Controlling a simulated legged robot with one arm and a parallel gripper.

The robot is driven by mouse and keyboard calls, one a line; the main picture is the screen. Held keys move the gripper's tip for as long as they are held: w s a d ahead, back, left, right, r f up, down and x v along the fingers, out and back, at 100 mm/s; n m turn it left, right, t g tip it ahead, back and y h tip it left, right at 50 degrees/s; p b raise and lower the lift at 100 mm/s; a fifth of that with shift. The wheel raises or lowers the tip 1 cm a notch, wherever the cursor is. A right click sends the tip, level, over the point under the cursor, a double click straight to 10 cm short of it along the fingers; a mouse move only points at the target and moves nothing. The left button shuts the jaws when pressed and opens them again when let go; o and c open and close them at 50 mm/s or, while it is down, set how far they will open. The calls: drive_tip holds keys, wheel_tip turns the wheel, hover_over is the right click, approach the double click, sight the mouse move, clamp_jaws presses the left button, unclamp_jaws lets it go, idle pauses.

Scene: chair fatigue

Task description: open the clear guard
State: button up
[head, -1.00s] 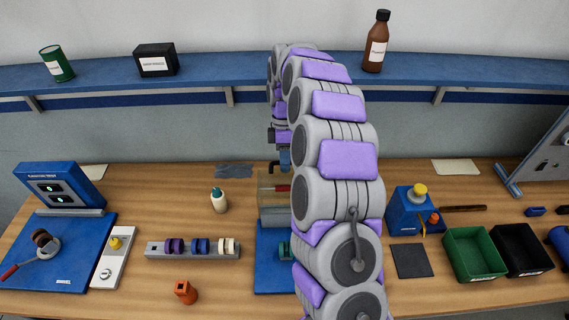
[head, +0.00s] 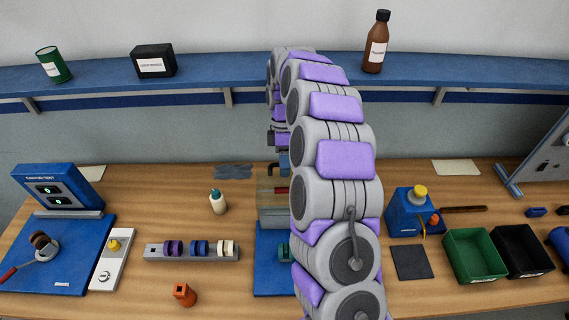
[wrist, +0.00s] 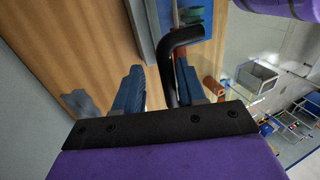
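The clear guard (head: 265,187) is a see-through box over a machine on a blue base (head: 270,262), in the middle of the bench in the head view. My arm hides its right part. My gripper (head: 284,161) points down at the guard's top. In the wrist view my gripper (wrist: 159,72) has its two blue fingers apart. A black bent handle (wrist: 168,62) passes between them, nearer the right finger. I cannot tell whether a finger touches it. Green and red parts of the machine show beyond the handle.
A white bottle (head: 218,201) and a rack of coloured rings (head: 192,252) stand left of the guard. A blue device with a yellow knob (head: 412,211), a green bin (head: 474,254) and a black bin (head: 521,250) are at the right. A blue shelf (head: 200,80) runs behind.

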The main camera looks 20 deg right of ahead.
drive_tip(key=v, duration=0.7)
drive_tip(key=shift+w, duration=0.15)
idle(0.3)
drive_tip(key=shift+r, duration=0.15)
